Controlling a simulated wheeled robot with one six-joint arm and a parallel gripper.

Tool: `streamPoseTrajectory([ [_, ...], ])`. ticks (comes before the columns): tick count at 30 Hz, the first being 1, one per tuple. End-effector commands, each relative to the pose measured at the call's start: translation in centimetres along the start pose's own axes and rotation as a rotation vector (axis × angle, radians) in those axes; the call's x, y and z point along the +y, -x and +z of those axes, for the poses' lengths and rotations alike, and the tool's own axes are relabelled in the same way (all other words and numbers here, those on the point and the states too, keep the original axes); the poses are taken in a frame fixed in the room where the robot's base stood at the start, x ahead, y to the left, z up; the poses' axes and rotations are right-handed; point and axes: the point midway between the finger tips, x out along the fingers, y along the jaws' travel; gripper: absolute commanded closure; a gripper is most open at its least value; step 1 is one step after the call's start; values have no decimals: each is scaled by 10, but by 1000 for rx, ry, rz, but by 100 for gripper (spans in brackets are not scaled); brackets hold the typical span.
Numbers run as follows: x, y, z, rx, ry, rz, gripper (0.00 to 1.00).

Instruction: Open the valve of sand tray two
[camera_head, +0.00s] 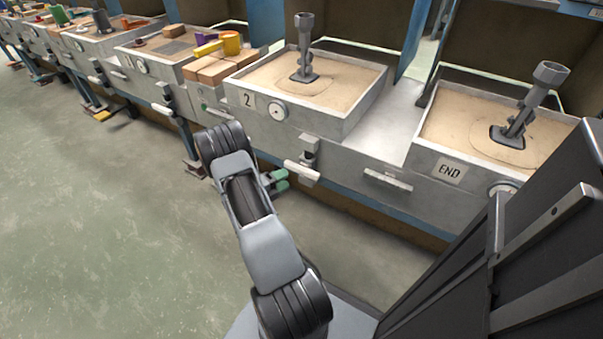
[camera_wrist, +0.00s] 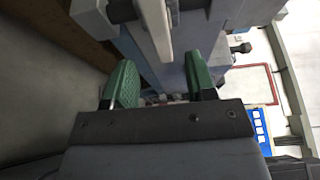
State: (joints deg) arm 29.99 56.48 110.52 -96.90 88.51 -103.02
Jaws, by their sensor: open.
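Sand tray two (camera_head: 356,113) is a grey box of sand marked "2", with a round gauge (camera_head: 277,111) on its front. Its valve (camera_head: 302,170) hangs below the front edge, with a pale, roughly level lever. My gripper (camera_head: 278,181) is open, with green fingers, just left of the valve in the head view. In the wrist view a pale bar (camera_wrist: 156,28), apparently the lever, shows at the top between the two finger pads of my gripper (camera_wrist: 160,80). I cannot tell whether the pads touch it.
The floor (camera_head: 100,240) is clear.

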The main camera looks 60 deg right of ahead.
Motion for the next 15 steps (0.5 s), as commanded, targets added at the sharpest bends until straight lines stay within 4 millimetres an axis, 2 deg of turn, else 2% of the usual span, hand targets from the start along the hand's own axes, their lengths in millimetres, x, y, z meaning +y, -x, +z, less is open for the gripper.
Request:
streamPoseTrajectory([
  [1,3,-12,-1,5,-1,1,49],
  [6,2,-42,0,4,-3,1,49],
  [15,1,-76,0,1,-2,1,49],
])
